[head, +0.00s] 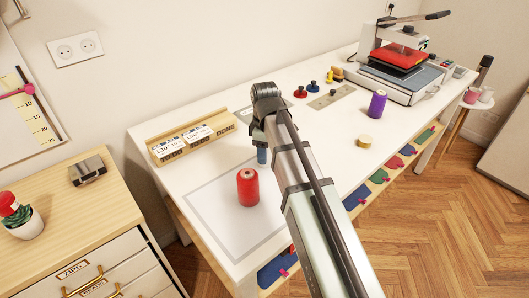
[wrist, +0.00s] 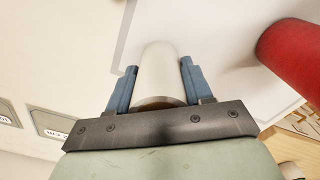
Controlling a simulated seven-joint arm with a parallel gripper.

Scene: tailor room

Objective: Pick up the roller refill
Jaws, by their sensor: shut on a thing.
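The roller refill (wrist: 160,70) is a white cylinder in the wrist view. It sits between the two blue fingers of my gripper (wrist: 158,75), which are shut on its sides. Its far end reaches beyond the fingertips. In the head view my gripper (head: 262,155) points down over the white table, behind and slightly right of a red roll (head: 248,188). The refill cannot be made out there, hidden by the fingers and arm. Whether it still touches the table I cannot tell.
The red roll shows close on the right in the wrist view (wrist: 292,55). A wooden label rack (head: 190,143) stands left of my gripper. A purple roll (head: 377,104), a yellow tape roll (head: 365,141) and a heat press (head: 400,70) are farther right. The grey-bordered mat's front is clear.

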